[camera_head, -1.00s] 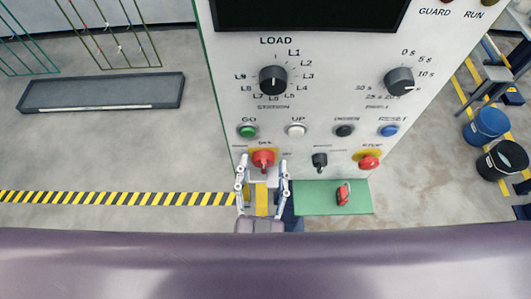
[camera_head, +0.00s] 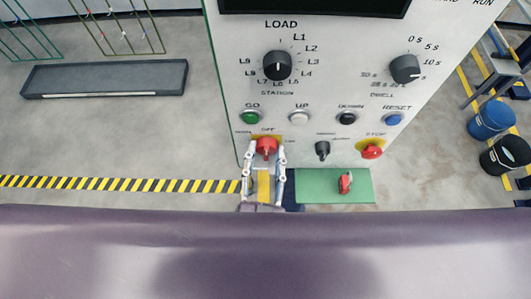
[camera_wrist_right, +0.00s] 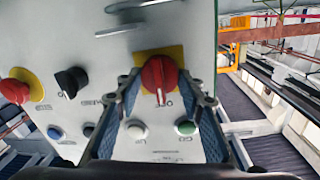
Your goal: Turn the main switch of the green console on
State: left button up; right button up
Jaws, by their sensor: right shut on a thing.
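The console (camera_head: 230,90) has a white front panel with a green left edge. Its main switch is a red rotary knob (camera_head: 266,147) on a yellow plate at the panel's lower left, with an OFF label above it in the head view. In the right wrist view the same red knob (camera_wrist_right: 158,72) sits between my fingers, its white mark on the side toward the OFF label. My right gripper (camera_head: 266,150) is shut on the knob, one finger on each side. My left gripper is in neither view.
Right of the switch are a small black selector (camera_head: 322,149) and a red STOP button (camera_head: 372,151) on yellow. A row of push buttons runs just above. A green shelf (camera_head: 315,188) below holds a red object (camera_head: 345,182).

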jog(key=m+p, duration=0.1)
jog(key=m, duration=0.1)
jog(key=m+p, duration=0.1)
jog(key=shift+r+m, duration=0.2)
jog(key=shift+m, duration=0.2)
jog(key=m+p, duration=0.1)
jog(key=m, duration=0.1)
jog(key=shift+m+g, duration=0.3)
jog(key=m, duration=0.2)
jog(key=shift+d+f+m+y+p, duration=0.1)
jog(key=shift+m+y+p, duration=0.2)
jog(key=m, duration=0.4)
jog(key=shift+y, duration=0.3)
jog(key=shift+d+m+b, duration=0.1)
jog(key=shift+m+b, duration=0.3)
jog(key=shift+m, duration=1.5)
jog(key=o, duration=1.2)
jog(key=shift+w, duration=0.1)
jog(key=shift+c, duration=0.2)
jog(key=shift+f, duration=0.1)
